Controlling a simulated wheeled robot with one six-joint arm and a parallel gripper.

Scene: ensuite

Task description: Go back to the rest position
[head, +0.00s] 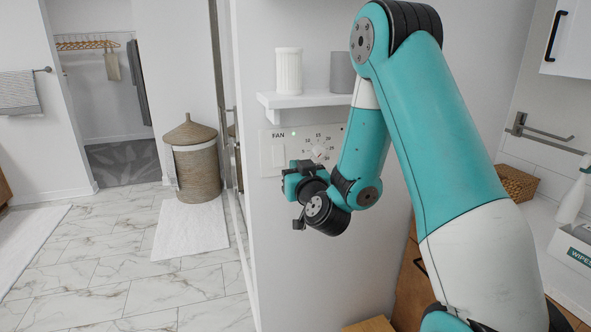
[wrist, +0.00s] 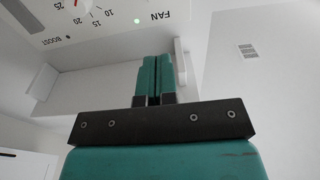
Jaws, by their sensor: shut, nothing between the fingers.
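My gripper (head: 297,178) is in front of the wall with the fan control panel (head: 303,148), at the panel's lower part. It also shows in the wrist view (wrist: 154,72), where the two teal fingers are together, shut with nothing between them. The panel has a white switch, a dial with numbers and a lit green light. It shows upside down in the wrist view (wrist: 105,17). My arm hides part of the wall to the right of the panel.
A white shelf (head: 302,100) above the panel holds a white ribbed cup (head: 288,71) and a grey cup (head: 342,72), close to my arm. A counter with a wipes box (head: 572,248) and a wicker basket (head: 517,184) is at right. A lidded hamper (head: 195,165) stands left on open floor.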

